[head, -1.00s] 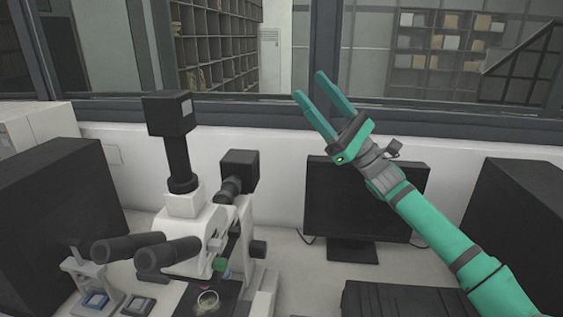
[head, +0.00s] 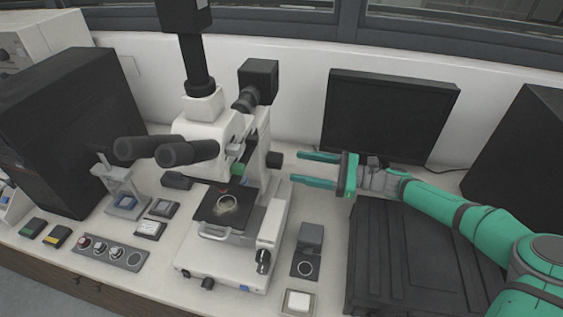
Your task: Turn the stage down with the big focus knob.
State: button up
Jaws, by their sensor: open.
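The white microscope (head: 225,135) stands on the bench left of centre, with black eyepieces pointing left. Its dark stage (head: 210,206) carries a small round dish (head: 227,205). A dark knob with a pale part (head: 263,261) sits low on the right side of the microscope base; it looks like the focus knob, but I cannot be sure. My gripper (head: 298,169) is open and empty, its two teal fingers pointing left toward the microscope's right side. It is above and to the right of that knob, apart from it. A black knob (head: 274,159) on the upright is close to the fingertips.
A monitor (head: 390,112) stands behind my gripper. A black ribbed box (head: 400,265) lies below my forearm. A small dark holder (head: 308,248) and a white square piece (head: 298,301) lie right of the base. A control panel (head: 108,252) is at left.

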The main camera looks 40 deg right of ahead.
aim_at(282, 163)
jog(key=x, duration=0.7)
jog(key=shift+w+a, duration=0.1)
jog(key=shift+w, duration=0.05)
jog(key=c, duration=1.1)
